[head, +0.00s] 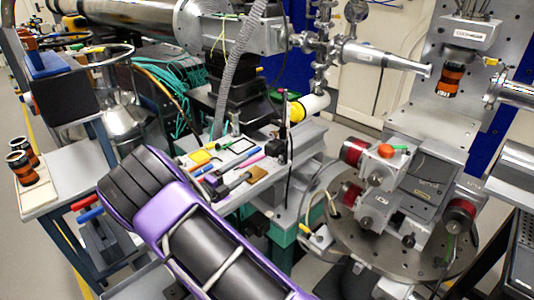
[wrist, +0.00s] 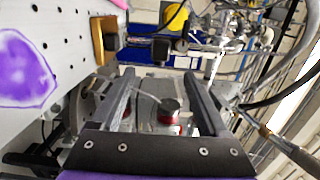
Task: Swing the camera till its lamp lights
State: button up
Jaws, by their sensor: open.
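What looks like the camera is a pale box (head: 466,33) with dark lettering, on a perforated metal plate at the top right of the head view. A black lens with orange rings (head: 449,80) hangs below it. A small yellow piece sits at its right edge; I cannot tell whether it is the lamp, and no lit lamp is clear. My gripper (wrist: 160,78) shows in the wrist view with its two fingers apart and nothing held. A red cylinder with a black top (wrist: 170,110) shows between the fingers, seemingly beyond them. I cannot identify the camera surely in the wrist view.
A stage with red motors (head: 400,190) stands on a round perforated table below the plate. A steel tube (head: 385,58) ends left of the lens. A bench with small tools (head: 240,165) is at the middle. Two similar lenses stand on a cart (head: 60,180) at left.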

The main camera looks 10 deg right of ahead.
aim_at(268, 152)
jog(key=x, duration=1.2)
grip_shut()
dwell(1.1)
